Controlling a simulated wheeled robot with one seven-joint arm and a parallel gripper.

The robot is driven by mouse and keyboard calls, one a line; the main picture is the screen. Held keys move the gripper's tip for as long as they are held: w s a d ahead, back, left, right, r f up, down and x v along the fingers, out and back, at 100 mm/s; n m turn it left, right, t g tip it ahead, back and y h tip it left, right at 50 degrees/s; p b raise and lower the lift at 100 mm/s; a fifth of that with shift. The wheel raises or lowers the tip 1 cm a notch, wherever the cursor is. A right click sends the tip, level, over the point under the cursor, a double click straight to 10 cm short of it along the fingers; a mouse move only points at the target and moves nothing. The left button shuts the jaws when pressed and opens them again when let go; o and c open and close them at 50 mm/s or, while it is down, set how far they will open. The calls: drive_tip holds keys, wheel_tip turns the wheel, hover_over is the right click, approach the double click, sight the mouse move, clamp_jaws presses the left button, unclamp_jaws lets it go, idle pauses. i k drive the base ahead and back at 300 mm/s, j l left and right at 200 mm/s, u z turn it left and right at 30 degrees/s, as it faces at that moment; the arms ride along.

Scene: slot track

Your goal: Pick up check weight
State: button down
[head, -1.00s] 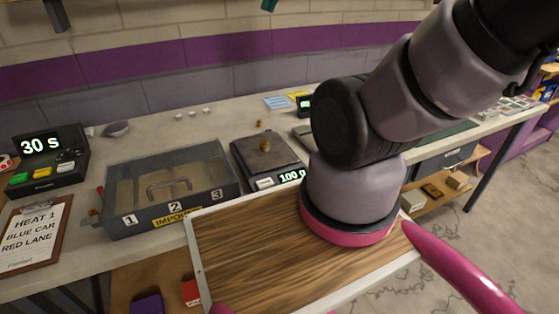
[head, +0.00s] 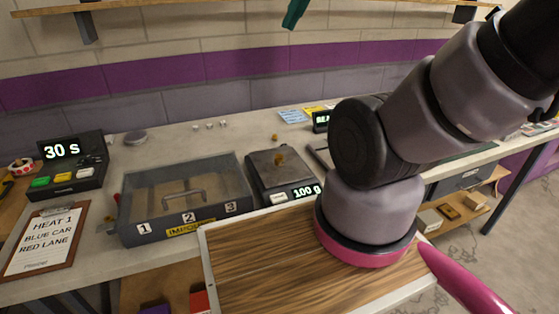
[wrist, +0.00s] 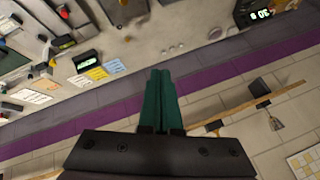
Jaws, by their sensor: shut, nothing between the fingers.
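A small brass check weight (head: 280,156) stands on the dark plate of a scale (head: 262,177) in the head view. The scale's display reads 100 g. My gripper shows in the head view as teal fingers (head: 296,12) at the top edge, high above the bench and far from the weight. In the wrist view my gripper (wrist: 160,75) has its teal fingers shut together with nothing between them.
A clear-lidded grey box (head: 187,200) marked 1, 2, 3 stands left of the scale. A timer (head: 66,163) reading 30 s and a clipboard (head: 42,243) are further left. Another small brass piece (head: 274,137) sits behind the scale. A wall shelf (head: 180,5) runs along the top.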

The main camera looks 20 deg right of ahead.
sight(278, 158)
drive_tip(key=k+j+z, duration=0.2)
drive_tip(key=z, duration=0.2)
drive_tip(key=k+j+z, duration=0.2)
drive_tip(key=z, duration=0.15)
drive_tip(key=k+j+z, duration=0.2)
drive_tip(key=z, duration=0.2)
